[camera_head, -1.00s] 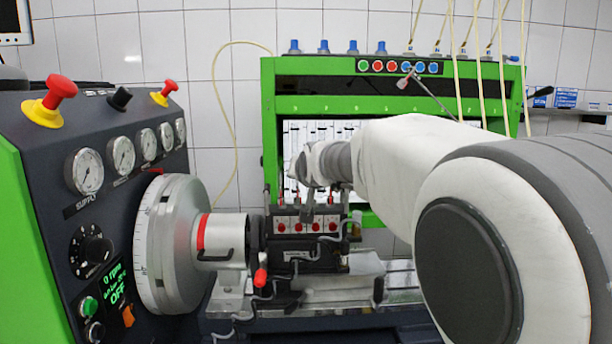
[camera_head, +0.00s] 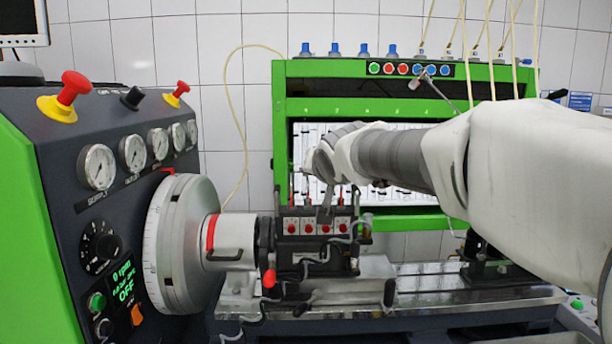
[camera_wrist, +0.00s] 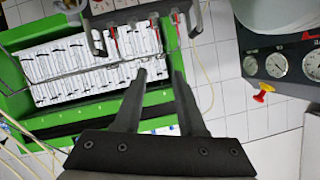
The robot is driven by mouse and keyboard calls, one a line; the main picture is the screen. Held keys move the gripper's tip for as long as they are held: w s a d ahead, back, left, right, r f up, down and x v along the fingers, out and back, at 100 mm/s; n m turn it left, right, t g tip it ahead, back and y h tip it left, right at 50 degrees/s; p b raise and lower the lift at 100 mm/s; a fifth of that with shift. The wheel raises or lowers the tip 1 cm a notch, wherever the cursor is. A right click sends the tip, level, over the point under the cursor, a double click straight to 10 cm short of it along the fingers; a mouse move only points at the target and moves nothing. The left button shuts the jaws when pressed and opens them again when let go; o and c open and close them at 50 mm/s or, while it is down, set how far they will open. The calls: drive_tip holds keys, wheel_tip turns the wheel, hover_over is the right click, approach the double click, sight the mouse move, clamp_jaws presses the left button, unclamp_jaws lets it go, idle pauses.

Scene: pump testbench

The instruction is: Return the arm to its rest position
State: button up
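My arm reaches in from the right in the head view. My gripper (camera_head: 327,208) hangs at its end, in front of the green bench's panel and just over the dark pump (camera_head: 315,252) with its row of red-and-white parts. In the wrist view my gripper (camera_wrist: 159,72) has its two dark fingers apart, with a clear gap and nothing between them. In the head view its fingertips overlap the pump's top, and I cannot tell whether they touch it.
The green test bench (camera_head: 281,110) stands behind, with hoses hanging at right. A control console (camera_head: 60,160) with gauges and a large silver wheel (camera_head: 178,240) are at left. A metal rail (camera_head: 460,285) runs right from the pump. The wall (camera_head: 215,100) is white tile.

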drive_tip(key=shift+s+d, duration=0.1)
drive_tip(key=s+d+f+g+p, duration=0.1)
drive_tip(key=s+f, duration=0.4)
drive_tip(key=s, duration=0.6)
drive_tip(key=s+d+f+n+g+h+p, duration=0.1)
drive_tip(key=s+d+f+g, duration=0.3)
drive_tip(key=s, duration=0.7)
drive_tip(key=s+d+f+n+g+p, duration=0.1)
drive_tip(key=s+d+f, duration=0.3)
drive_tip(key=s, duration=0.8)
wheel_tip(320, 180, down, 3)
drive_tip(key=shift+d+r+g+h+p, duration=0.1)
drive_tip(key=shift+d+g+h+p, duration=0.25)
drive_tip(key=shift+g, duration=0.55)
